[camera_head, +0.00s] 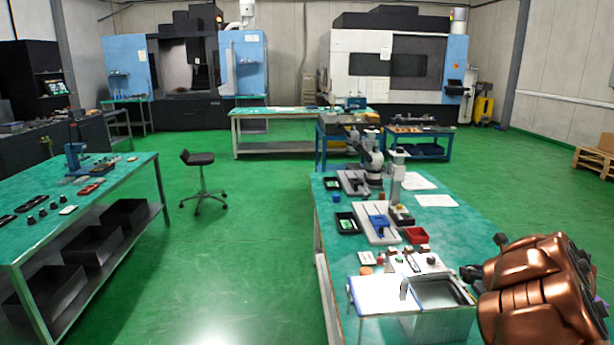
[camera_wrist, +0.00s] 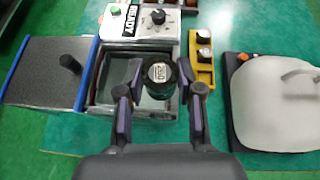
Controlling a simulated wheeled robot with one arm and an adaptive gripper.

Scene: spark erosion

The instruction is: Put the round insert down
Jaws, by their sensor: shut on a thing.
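The round insert (camera_wrist: 160,80) is a dark cylinder with a pale top marked with a number that looks like 250. My gripper (camera_wrist: 160,69) is shut on it, one finger on each side. In the wrist view the insert overlaps the right part of an open metal-walled tank (camera_wrist: 102,75). I cannot tell its height above the tank. In the head view my copper-coloured arm is at the lower right, by the tank (camera_head: 442,292), and the insert cannot be made out there.
A control panel reading READY (camera_wrist: 128,22) adjoins the tank. A grey lid-like plate with a black knob (camera_wrist: 68,63) lies left. A yellow holder (camera_wrist: 203,72) with dark round pieces stands right, beside a pale rounded body on a black base (camera_wrist: 280,100).

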